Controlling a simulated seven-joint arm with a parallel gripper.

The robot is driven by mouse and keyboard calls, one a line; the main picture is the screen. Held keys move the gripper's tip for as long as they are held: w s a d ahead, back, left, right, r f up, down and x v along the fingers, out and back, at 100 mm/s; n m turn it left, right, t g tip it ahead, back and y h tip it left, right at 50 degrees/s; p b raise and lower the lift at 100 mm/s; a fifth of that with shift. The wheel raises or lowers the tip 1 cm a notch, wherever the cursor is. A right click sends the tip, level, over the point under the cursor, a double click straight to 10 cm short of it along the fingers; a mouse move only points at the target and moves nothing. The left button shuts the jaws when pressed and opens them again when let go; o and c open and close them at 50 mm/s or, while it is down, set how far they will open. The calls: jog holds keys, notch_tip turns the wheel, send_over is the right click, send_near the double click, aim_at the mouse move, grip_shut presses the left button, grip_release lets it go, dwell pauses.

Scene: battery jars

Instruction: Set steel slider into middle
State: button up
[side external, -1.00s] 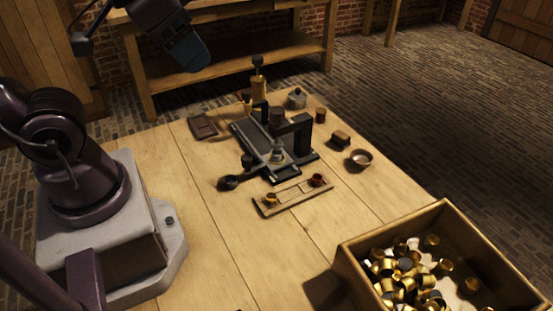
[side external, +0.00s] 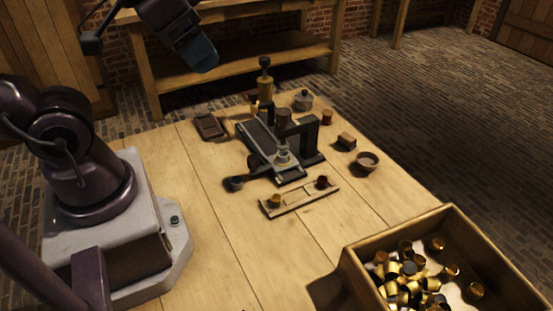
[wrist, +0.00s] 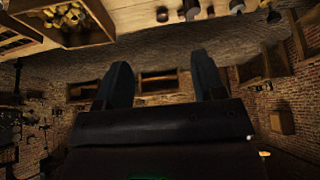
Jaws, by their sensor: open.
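A dark press-like fixture (side external: 310,132) stands on the table with a flat bed and an upright bracket. A pale steel piece with a knob (side external: 283,155), which looks like the steel slider, sits by a grey rail near the bed's front. Its exact place along the rail is hard to tell. My gripper (wrist: 163,85) is open and empty in the wrist view, its two dark fingers wide apart. In the side view my arm's blue end (side external: 203,57) hangs high at the back left, well away from the fixture.
A wooden tray (side external: 300,201) with small cups lies in front of the fixture. A dark-handled part (side external: 235,183) sticks out left. A brass cylinder (side external: 265,88), a lidded pot (side external: 303,100) and a bowl (side external: 367,161) stand around. A crate (side external: 350,262) of brass caps is front right.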

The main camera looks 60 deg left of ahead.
jog(key=shift+c, duration=0.7)
jog(key=m+g, duration=0.2)
jog(key=g, duration=0.4)
send_near(252, 157)
notch_tip(252, 157, down, 10)
jog(key=shift+s+d+r, duration=0.1)
jog(key=shift+s+d, duration=0.05)
grip_shut()
